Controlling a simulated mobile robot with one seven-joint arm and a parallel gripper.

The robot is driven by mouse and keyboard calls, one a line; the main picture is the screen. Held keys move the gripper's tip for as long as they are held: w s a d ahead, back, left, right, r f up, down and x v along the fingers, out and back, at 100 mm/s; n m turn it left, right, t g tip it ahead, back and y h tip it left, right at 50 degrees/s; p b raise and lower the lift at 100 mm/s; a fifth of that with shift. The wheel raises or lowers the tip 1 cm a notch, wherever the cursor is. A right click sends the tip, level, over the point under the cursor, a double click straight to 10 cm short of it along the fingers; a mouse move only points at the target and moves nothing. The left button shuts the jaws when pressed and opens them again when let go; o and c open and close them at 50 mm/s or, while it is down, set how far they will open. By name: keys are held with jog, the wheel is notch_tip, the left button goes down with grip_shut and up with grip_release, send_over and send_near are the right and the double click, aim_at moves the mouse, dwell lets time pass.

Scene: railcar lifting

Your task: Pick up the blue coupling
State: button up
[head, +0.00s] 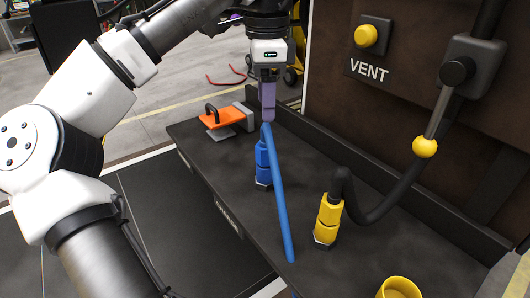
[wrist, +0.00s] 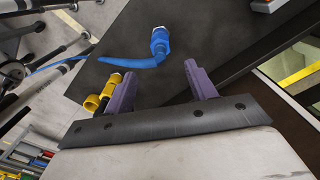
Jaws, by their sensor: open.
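The blue coupling (head: 263,168) stands upright on the dark bench, with a blue hose running from its top toward the front. My gripper (head: 268,116) is above it, with its purple fingers pointing down near the top of the hose. In the wrist view my gripper (wrist: 159,72) is open, its two fingers apart with nothing between them. The blue coupling (wrist: 160,43) shows there beyond the fingertips, roughly in line with the gap, and apart from them. Its blue hose (wrist: 110,60) leads off to the left.
A yellow coupling (head: 327,220) on a black hose stands to the right. A yellow cup-like ring (head: 399,288) is at the front. An orange-topped object (head: 222,117) lies at the back left. A dark panel with a VENT button (head: 366,36) and yellow-knobbed lever (head: 424,147) rises at right.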

aim_at(266, 128)
notch_tip(266, 128, down, 6)
jog(key=shift+r, duration=0.1)
jog(key=shift+a+f+p, duration=0.1)
jog(key=shift+f+p, duration=0.6)
jog(key=shift+f, duration=2.05)
jog(key=c, duration=1.1)
grip_shut()
jog(key=shift+r, duration=0.15)
